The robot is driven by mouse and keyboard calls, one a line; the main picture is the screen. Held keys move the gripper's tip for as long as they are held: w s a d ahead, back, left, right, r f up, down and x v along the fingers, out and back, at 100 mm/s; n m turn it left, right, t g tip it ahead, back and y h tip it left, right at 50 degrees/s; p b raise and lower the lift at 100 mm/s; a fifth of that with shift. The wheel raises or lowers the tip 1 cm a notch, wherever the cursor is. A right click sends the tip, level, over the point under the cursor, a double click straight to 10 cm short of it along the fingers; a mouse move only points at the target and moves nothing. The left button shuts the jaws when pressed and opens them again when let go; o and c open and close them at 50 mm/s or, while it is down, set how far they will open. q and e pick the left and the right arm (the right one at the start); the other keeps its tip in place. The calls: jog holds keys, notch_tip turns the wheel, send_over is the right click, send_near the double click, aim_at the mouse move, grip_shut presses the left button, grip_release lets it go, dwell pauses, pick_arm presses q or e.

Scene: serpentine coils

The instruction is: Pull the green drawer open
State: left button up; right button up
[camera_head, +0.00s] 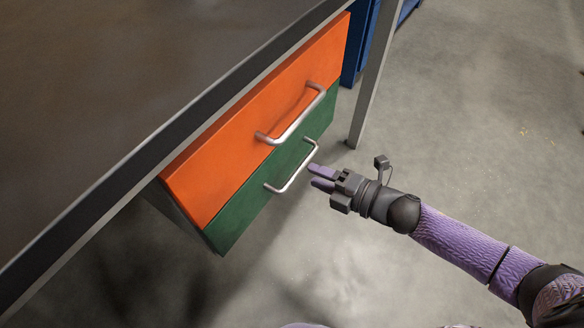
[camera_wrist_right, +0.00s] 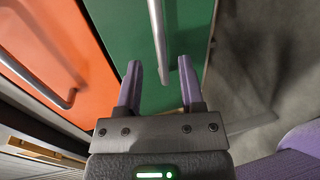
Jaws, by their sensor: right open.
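The green drawer (camera_head: 240,214) is the lower of two drawers under the tabletop, and it looks shut, its front in line with the orange one above. Its silver bar handle (camera_head: 292,167) is on the front. My right gripper (camera_head: 316,177) is open and empty, just right of the green drawer's handle. In the right wrist view the green drawer (camera_wrist_right: 128,38) lies ahead, and its handle (camera_wrist_right: 158,45) runs down toward the gap between the purple fingers (camera_wrist_right: 160,82). I cannot tell whether the fingers touch the handle. My left gripper is not in view.
The orange drawer (camera_head: 250,125) sits directly above, with its own silver handle (camera_head: 292,115) sticking out. The dark tabletop (camera_head: 120,70) overhangs the drawers. A grey table leg (camera_head: 372,85) stands behind at the right. The concrete floor (camera_head: 480,120) at the right is clear.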

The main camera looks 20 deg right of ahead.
aim_at(300, 168)
jog(key=b+x, duration=0.1)
jog(key=x, duration=0.4)
jog(key=shift+b, duration=0.35)
grip_shut()
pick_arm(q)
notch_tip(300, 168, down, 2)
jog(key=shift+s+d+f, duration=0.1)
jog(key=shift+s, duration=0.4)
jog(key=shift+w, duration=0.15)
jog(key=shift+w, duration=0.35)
